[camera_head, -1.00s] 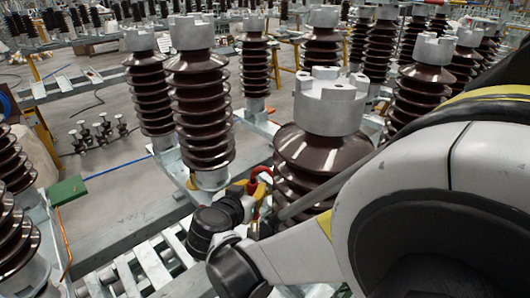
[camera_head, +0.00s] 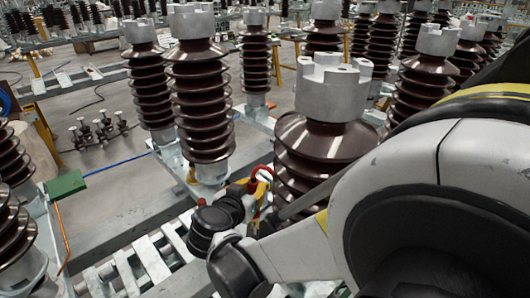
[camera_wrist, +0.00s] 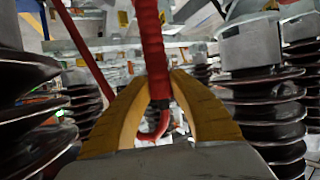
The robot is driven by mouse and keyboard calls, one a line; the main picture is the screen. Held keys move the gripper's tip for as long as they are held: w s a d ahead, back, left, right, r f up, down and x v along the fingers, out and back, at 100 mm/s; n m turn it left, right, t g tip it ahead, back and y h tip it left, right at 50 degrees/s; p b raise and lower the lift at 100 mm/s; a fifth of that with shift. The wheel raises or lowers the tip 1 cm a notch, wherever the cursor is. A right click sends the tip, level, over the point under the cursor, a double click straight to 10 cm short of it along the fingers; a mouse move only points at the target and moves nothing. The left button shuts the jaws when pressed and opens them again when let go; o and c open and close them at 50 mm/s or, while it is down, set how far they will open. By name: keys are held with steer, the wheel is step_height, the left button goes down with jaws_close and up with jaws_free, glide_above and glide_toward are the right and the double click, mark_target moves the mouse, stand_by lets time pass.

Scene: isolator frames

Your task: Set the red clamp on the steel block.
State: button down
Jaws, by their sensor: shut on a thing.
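The red clamp (camera_wrist: 152,45) is held between the yellow fingers of my gripper (camera_wrist: 158,92) in the wrist view. Its long red body rises above the fingers and a hooked red end shows below, between them. In the head view the clamp (camera_head: 262,171) is small and partly hidden by my gripper (camera_head: 256,184), which is just left of the near brown insulator. I cannot tell for certain which part is the steel block. A notched grey metal cap (camera_head: 330,88) tops the near insulator, above and right of my gripper.
Brown ribbed insulators stand close on both sides, one (camera_head: 200,105) to the left and one (camera_wrist: 265,115) on the right in the wrist view. A slatted metal frame (camera_head: 150,262) lies below. A green block (camera_head: 65,186) sits at left. Open floor shows behind it.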

steer(key=shift+f+b, duration=0.3)
steer(key=shift+f, duration=0.15)
steer(key=c, duration=1.2)
jaws_free()
step_height(320, 180, up, 10)
steer(key=shift+r, duration=0.1)
